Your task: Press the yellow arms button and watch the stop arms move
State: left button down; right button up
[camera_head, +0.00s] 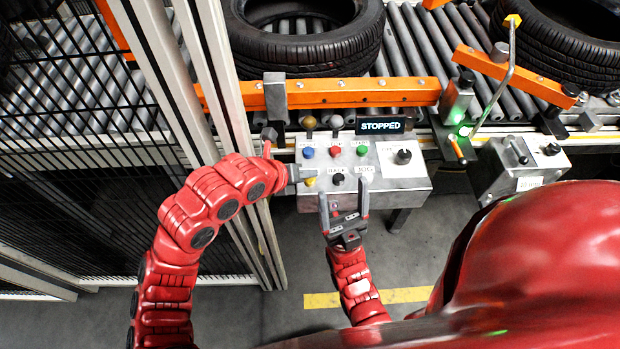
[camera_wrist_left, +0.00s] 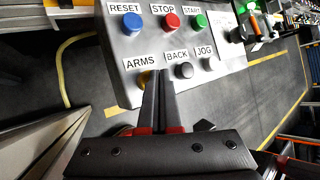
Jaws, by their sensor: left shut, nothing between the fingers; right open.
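The yellow arms button (camera_head: 309,181) is at the lower left of the grey control box (camera_head: 408,188). In the left wrist view, the yellow button (camera_wrist_left: 144,77) shows under the ARMS label, partly hidden by my fingers. My left gripper (camera_head: 312,174) is shut and empty, its fingertips at the button; I cannot tell whether they touch or press it. Its fingers also show in the left wrist view (camera_wrist_left: 160,76). My right gripper (camera_head: 343,190) is open and empty at the box's front edge, below the black and white buttons. I cannot tell clearly which parts are the stop arms.
Blue, red and green buttons line the box's upper row. A display (camera_head: 381,126) reads STOPPED. Tyres (camera_head: 308,40) lie on the roller conveyor (camera_head: 415,40) behind orange bars (camera_head: 365,93). A black mesh fence (camera_head: 75,110) stands left. A second control box (camera_head: 525,165) is at right.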

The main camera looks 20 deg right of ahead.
aim_at(307, 183)
pick_arm(q)
jog(key=shift+f+b, duration=0.5)
jog(key=shift+b, duration=0.35)
dwell(0.9)
jog(key=shift+r, duration=0.85)
jog(key=shift+r, duration=2.6)
jog(key=shift+s+f, duration=0.1)
